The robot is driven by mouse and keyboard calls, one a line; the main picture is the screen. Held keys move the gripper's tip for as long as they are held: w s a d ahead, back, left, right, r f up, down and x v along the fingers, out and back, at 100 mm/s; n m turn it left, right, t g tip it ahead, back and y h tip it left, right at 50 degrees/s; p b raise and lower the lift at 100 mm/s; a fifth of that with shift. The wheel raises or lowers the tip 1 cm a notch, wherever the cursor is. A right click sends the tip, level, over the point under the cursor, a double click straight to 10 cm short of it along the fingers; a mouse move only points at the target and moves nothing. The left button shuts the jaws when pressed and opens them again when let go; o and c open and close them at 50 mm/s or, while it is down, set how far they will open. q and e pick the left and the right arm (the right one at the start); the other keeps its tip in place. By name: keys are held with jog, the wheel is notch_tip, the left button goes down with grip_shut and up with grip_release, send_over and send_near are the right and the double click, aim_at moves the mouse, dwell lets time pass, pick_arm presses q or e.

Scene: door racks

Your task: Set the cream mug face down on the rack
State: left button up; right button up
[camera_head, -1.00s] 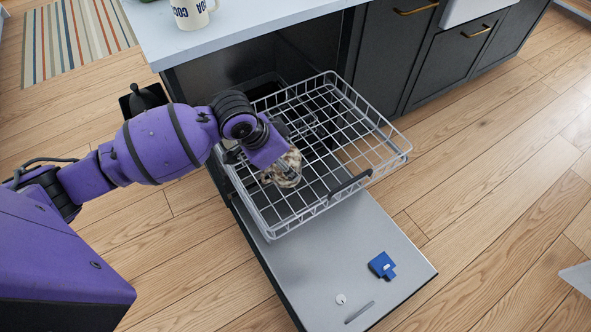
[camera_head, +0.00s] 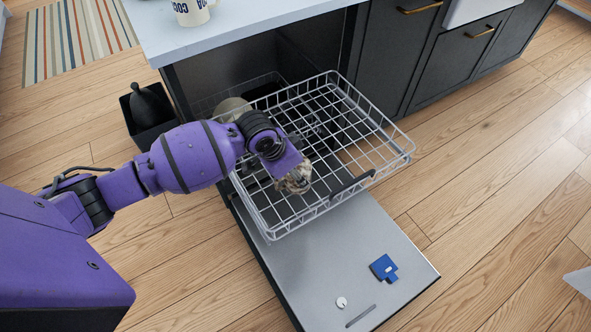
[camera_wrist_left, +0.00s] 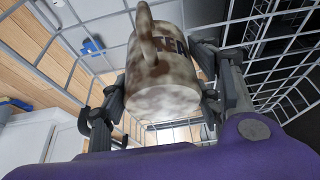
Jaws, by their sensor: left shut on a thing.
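The cream mug (camera_head: 295,180), mottled with brown stains, is over the left part of the wire rack (camera_head: 345,190), tilted. In the left wrist view the mug (camera_wrist_left: 160,70) shows its handle, part of dark lettering and a pale, stained, closed-looking end towards the camera. My left gripper (camera_wrist_left: 163,88) is shut on the mug, with a finger on each side of it. In the head view my left wrist hides part of the mug, and I cannot tell whether it touches the wires. My right gripper is not in view.
The rack is pulled out above the open dishwasher door (camera_head: 340,260), which bears a blue piece (camera_head: 383,267). The rack's middle and right are empty. A rounded pale dish (camera_head: 232,108) shows at the back left. Another mug (camera_head: 190,10) stands on the counter (camera_head: 250,22).

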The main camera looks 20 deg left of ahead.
pick_arm(q)
jog(key=o, duration=1.3)
jog(key=shift+f, duration=0.1)
jog(key=shift+o, duration=0.7)
jog(key=p+v, duration=0.2)
jog(key=v, duration=1)
